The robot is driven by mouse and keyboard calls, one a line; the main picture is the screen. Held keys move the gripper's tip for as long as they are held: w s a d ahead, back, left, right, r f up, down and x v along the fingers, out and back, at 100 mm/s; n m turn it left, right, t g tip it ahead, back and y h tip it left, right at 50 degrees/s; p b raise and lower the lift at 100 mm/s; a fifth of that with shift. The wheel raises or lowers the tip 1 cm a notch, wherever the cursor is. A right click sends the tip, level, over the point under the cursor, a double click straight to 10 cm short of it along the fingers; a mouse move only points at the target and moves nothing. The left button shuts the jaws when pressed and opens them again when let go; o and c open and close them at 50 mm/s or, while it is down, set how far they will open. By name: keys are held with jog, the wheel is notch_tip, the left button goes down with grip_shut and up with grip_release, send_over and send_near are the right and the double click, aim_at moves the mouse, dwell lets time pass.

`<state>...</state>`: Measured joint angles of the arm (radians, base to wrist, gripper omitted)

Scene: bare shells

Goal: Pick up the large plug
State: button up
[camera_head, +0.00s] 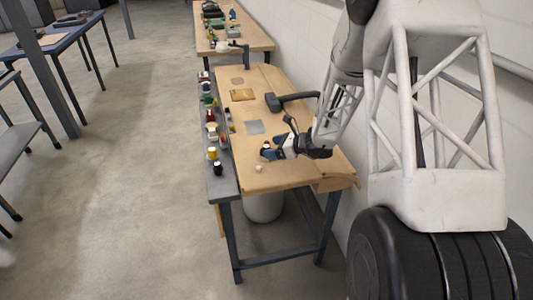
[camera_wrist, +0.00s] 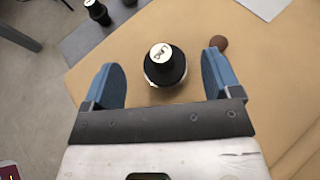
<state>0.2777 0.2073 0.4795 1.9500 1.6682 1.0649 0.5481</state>
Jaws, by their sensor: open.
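A black, rounded thing with a white, dark-marked top (camera_wrist: 165,62) stands on the wooden bench. It is probably the large plug, seen from above; its lower part is hard to make out. My gripper (camera_wrist: 164,85) is open, with one blue finger on each side of it and visible gaps between. The fingers do not touch it. In the head view my gripper (camera_head: 268,152) is low over the near part of the bench, and the plug is hard to tell from the fingers there.
The wooden bench (camera_head: 258,183) has a grey side shelf (camera_head: 221,186) with several small bottles. A small brown round thing (camera_wrist: 219,43) lies beyond the right finger. A pale small thing (camera_head: 259,168) lies near the bench's front. A grey square (camera_head: 254,127) and a dark hammer-like tool (camera_head: 290,99) lie farther back.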

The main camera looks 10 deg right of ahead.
jog(key=shift+x, duration=2.55)
jog(key=shift+w+d, duration=0.1)
jog(key=c, duration=1)
jog(key=shift+r, duration=0.15)
jog(key=shift+r, duration=0.75)
notch_tip(320, 180, up, 2)
jog(key=shift+r, duration=0.1)
jog(key=s+r, duration=0.1)
jog(key=s, duration=1.5)
